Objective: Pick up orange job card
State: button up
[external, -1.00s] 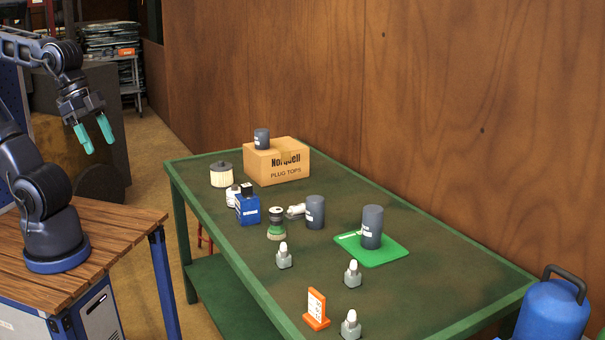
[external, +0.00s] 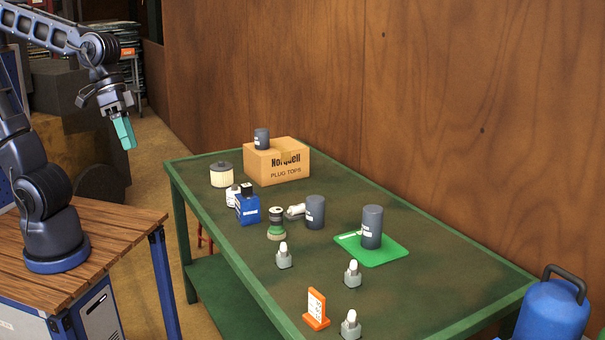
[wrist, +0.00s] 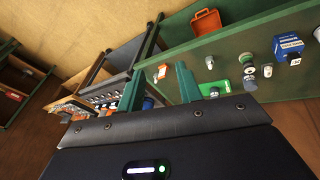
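The orange job card (external: 316,309) stands upright on the green table near its front edge, an orange stand with a white printed face. In the wrist view, a small orange-and-white piece that looks like the card (wrist: 160,72) shows between my fingers, far off. My gripper (external: 126,143) is up in the air left of the table, well away from the card, pointing down. In the external view its teal fingers overlap. In the wrist view the two fingers of my gripper (wrist: 160,88) stand wide apart with nothing held.
A grey-and-white plug (external: 350,325) stands close right of the card; more plugs stand behind. A green mat (external: 385,252) bears a dark canister. A blue box (external: 247,208), a carton (external: 277,163) and other canisters occupy the table's far part. A blue tank (external: 552,310) is at right.

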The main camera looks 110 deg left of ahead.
jog(key=w+f+n+h, duration=0.15)
jog(key=w+n, duration=0.45)
jog(key=w, duration=0.6)
jog(key=n, duration=1.7)
send_over(322, 317)
jog(key=s+a, duration=0.4)
notch_tip(322, 317, down, 27)
jog(key=shift+g, duration=0.4)
jog(key=x, duration=0.9)
jog(key=shift+d+f, duration=0.25)
grip_shut()
